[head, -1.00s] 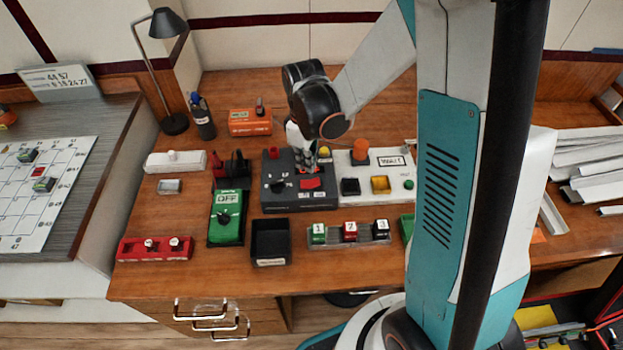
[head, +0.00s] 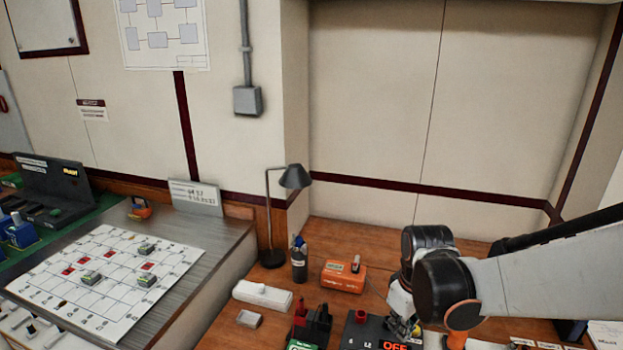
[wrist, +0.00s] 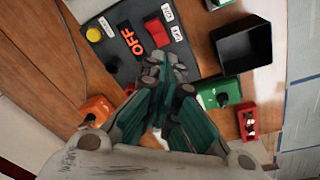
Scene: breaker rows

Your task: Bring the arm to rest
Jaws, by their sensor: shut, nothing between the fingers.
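My gripper (wrist: 165,75) is shut and empty, its fingertips together over the dark breaker panel (wrist: 113,45) in the wrist view. The panel carries a red "OFF" display (wrist: 132,40), a red switch (wrist: 158,32) and a yellow button (wrist: 94,34). In the head view my gripper (head: 408,332) hangs from the black wrist joint at the lower right, over the dark panel (head: 357,333). The panel's "OFF" display (head: 394,347) shows at the picture's lower edge. I cannot tell whether the fingertips touch the panel.
An orange box (head: 343,277), a dark bottle (head: 299,262) and a desk lamp (head: 295,177) stand behind and left of the gripper. A white switch block (head: 262,295) lies further left. In the wrist view, a black open bin (wrist: 243,47) and a green device (wrist: 219,92) are nearby.

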